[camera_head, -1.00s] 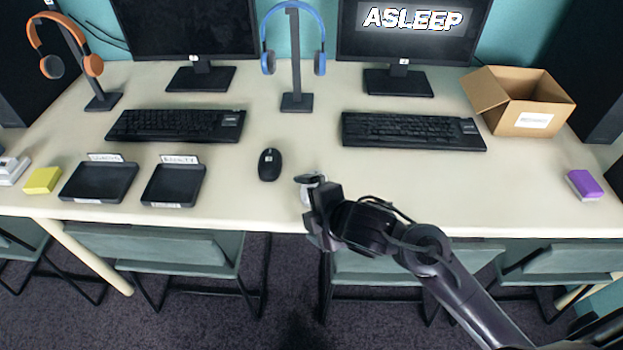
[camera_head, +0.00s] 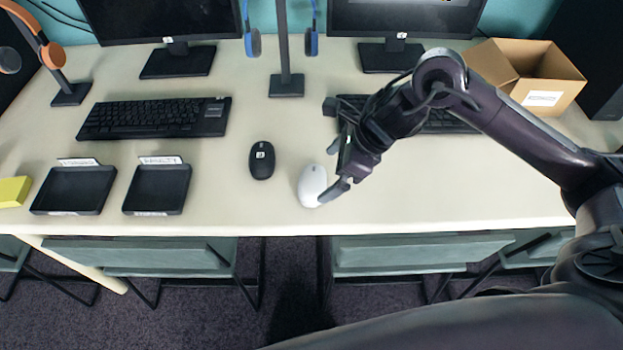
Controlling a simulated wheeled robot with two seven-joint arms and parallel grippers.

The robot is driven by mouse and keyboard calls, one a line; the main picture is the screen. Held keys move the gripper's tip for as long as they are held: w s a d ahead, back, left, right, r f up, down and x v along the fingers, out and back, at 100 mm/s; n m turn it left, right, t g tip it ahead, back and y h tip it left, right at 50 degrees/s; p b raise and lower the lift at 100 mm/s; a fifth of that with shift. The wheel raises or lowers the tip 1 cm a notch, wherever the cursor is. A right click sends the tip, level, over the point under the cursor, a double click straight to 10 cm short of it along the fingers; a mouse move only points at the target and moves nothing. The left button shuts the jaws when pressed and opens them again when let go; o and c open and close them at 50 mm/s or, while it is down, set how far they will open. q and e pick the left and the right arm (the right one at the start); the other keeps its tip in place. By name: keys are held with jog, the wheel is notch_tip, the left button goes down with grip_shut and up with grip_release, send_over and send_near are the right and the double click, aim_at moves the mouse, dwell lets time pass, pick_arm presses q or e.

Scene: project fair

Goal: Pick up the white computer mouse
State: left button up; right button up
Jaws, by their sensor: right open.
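The white computer mouse (camera_head: 312,182) lies on the cream table near its front edge, right of a black mouse (camera_head: 262,160). My right gripper (camera_head: 332,150) is open and empty, just right of and behind the white mouse. One fingertip shows close to the mouse's right side near its front end; the other is farther back, by the right keyboard. I cannot tell whether the near finger touches the mouse. My left gripper is not in view.
Two black trays (camera_head: 75,191) (camera_head: 157,190) and a yellow block (camera_head: 14,191) are at the left. Keyboards (camera_head: 153,118) (camera_head: 451,122), monitors, a headphone stand (camera_head: 287,84) and an open cardboard box (camera_head: 560,77) stand farther back. The table right of the white mouse is mostly clear.

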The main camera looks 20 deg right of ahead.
aim_at(317, 179)
jog(key=x, duration=0.5)
jog(key=shift+w+a, duration=0.1)
jog(key=shift+a, duration=0.1)
jog(key=shift+c, duration=0.4)
jog(key=c, duration=0.6)
jog(key=shift+o, duration=0.2)
jog(key=shift+r, duration=0.1)
